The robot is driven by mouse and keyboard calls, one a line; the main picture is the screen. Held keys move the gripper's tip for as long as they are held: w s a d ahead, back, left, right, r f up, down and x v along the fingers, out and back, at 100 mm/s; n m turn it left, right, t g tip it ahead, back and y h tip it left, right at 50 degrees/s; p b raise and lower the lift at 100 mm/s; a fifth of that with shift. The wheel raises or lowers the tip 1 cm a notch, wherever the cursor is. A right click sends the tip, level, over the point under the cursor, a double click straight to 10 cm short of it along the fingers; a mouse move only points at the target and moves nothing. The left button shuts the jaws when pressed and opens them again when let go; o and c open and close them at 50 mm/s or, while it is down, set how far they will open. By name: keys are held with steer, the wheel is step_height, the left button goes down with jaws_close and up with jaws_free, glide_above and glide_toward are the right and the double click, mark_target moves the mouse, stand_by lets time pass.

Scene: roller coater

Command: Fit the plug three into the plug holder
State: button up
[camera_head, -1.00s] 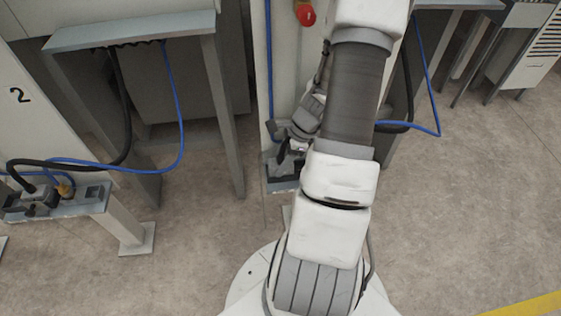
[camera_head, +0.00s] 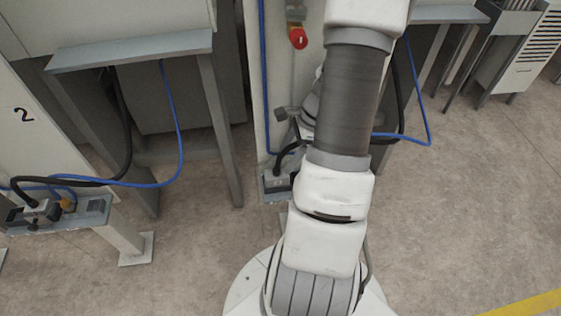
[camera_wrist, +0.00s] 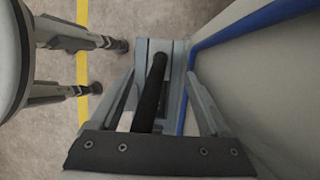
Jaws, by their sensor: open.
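The plug holder (camera_head: 270,190) is a small grey ledge low on the white post, left of my arm. A black plug cable (camera_head: 287,156) arches down to it. The plug at its end is partly hidden, so its exact seating cannot be told. My gripper (camera_head: 290,114) is above the holder, partly behind my arm. In the wrist view my gripper (camera_wrist: 163,78) is open, with one finger on each side of the black cable (camera_wrist: 150,95). The cable runs towards the grey holder (camera_wrist: 176,50) beyond the fingertips.
A blue cable (camera_wrist: 245,27) runs close to the right finger. Another bracket (camera_head: 97,208) with a dark plug (camera_head: 40,211) stands at left beside a panel marked 2. A red knob (camera_head: 298,38) is on the post above. Open floor lies right of my base.

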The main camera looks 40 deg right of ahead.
steer(key=shift+p+v, duration=0.35)
steer(key=shift+v, duration=1.4)
